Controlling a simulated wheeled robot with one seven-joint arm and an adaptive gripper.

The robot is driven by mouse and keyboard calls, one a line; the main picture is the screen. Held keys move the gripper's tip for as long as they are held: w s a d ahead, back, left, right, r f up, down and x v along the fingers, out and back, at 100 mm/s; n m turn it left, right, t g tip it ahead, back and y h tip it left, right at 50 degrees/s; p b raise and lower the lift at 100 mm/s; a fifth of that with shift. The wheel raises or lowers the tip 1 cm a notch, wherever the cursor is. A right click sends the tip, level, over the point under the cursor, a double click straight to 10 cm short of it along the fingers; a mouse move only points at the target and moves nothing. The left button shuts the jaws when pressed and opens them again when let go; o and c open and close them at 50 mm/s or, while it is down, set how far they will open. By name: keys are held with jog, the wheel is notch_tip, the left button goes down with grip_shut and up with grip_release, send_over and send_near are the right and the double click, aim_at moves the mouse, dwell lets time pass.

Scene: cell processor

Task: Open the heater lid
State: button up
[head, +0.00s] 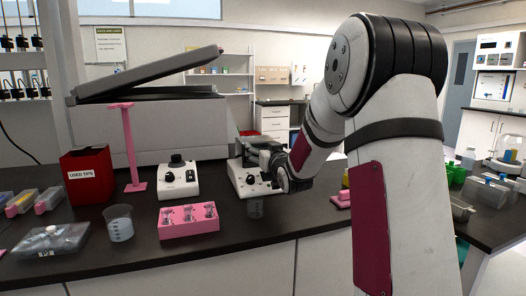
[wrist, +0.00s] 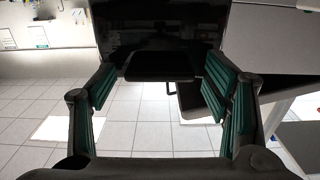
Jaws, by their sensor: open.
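A white heater-like unit (head: 242,178) with dark knobs stands on the dark bench in the head view, partly hidden by my gripper. A thin, dark greenish plate (head: 254,142), which looks like its lid, shows just above my gripper; its exact angle is hard to tell. My gripper (head: 268,160) is at the unit's upper right. In the wrist view, my gripper (wrist: 160,95) is open, with teal pads apart on both sides. A glossy dark panel (wrist: 160,30) lies ahead between the fingers. I cannot tell whether they touch it.
Left of the unit stand another white knobbed device (head: 178,181), a pink rack (head: 188,222), a beaker (head: 118,224), a pink stand (head: 130,150) and a red tips bin (head: 86,176). A large grey machine (head: 180,135) with a raised lid stands behind.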

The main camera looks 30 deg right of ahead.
jog(key=shift+c, duration=0.2)
grip_shut()
jog(key=shift+r, duration=0.1)
jog(key=shift+r+p, duration=0.15)
jog(key=shift+p, duration=0.2)
